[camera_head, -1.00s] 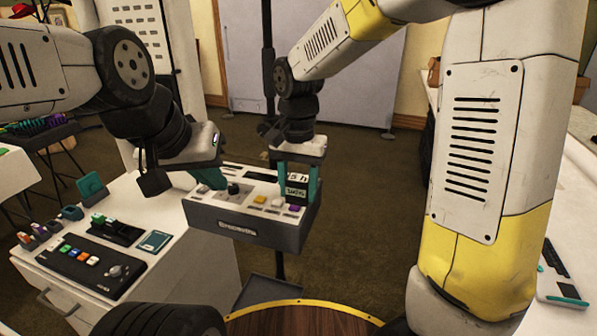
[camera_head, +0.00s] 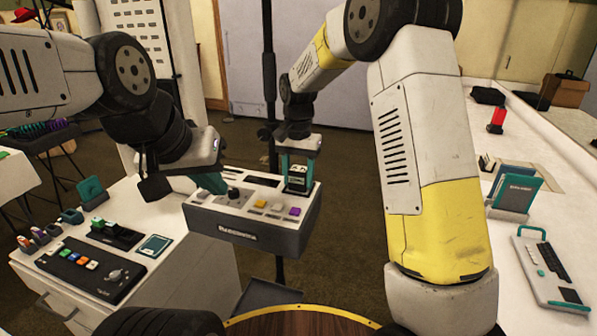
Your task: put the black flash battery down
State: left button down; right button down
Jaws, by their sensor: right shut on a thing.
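My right gripper (camera_head: 298,172) points down with its teal fingers on either side of the black flash battery (camera_head: 298,184), which has a pale label. It is shut on the battery, over the back right part of a grey box with a dark front (camera_head: 245,236). The battery's lower end is close to the box top; I cannot tell whether it touches. My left gripper (camera_head: 212,183) is at the box's left rear edge, beside a dark knob (camera_head: 234,192). One teal finger shows clearly there; its opening is hidden.
Yellow and purple pieces (camera_head: 260,204) sit in the box top near the battery. A white cabinet (camera_head: 190,262) at left holds a button panel (camera_head: 92,268) and small devices. A white counter (camera_head: 510,245) at right holds a keypad device (camera_head: 550,272). A black pole (camera_head: 269,90) stands behind.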

aim_at(298, 170)
jog(key=shift+f, duration=0.2)
jog(key=c, duration=0.6)
grip_release()
jog(key=shift+c, duration=0.2)
notch_tip(298, 170, up, 12)
jog(key=s+d+r+n+t+y, duration=0.25)
jog(key=s+d+r, duration=0.45)
jog(key=s+d, duration=0.45)
jog(key=s+d+f+n+t, duration=0.1)
jog(key=s+f+t, duration=0.1)
jog(key=s, duration=0.5)
jog(key=s+d+f+t, duration=0.1)
jog(key=s+d, duration=0.1)
jog(key=s, duration=0.5)
jog(key=shift+s+f+n+t, duration=0.2)
jog(key=shift+f+n+t, duration=0.15)
